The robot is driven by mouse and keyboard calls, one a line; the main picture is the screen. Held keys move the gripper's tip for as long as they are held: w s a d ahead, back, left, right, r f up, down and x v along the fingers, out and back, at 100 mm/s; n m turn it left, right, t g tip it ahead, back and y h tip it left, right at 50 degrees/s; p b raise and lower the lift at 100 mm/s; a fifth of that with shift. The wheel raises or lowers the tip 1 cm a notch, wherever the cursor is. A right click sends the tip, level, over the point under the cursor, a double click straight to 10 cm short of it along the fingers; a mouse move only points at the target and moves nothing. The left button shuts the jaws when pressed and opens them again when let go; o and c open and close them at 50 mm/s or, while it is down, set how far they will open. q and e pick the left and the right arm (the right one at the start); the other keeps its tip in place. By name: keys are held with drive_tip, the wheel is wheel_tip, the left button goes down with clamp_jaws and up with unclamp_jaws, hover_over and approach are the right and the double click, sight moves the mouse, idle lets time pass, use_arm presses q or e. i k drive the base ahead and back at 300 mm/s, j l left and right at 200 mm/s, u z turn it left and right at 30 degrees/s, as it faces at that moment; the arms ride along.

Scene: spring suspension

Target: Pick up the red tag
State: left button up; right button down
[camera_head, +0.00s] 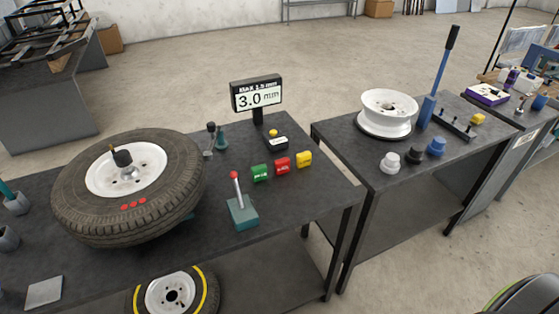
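The red tag (282,166) is a small red block with white lettering. It sits on the dark left table (310,200), between a green tag (260,173) on its left and a yellow tag (304,159) on its right. The three are in a row near the table's right side, with small gaps between them. Neither of my grippers shows in the head view.
A teal lever box (242,212) with a red knob stands just in front of the tags. A large tyred wheel (130,185) fills the table's left. A gap separates the right table (400,185).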

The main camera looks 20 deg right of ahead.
sight(282, 166)
drive_tip(key=i+l+z, duration=0.1)
drive_tip(key=l+z, duration=0.15)
drive_tip(key=i+l+z, duration=0.15)
drive_tip(key=l+z, duration=0.15)
drive_tip(key=i+l+z, duration=0.25)
drive_tip(key=l, duration=0.15)
drive_tip(key=k, duration=0.05)
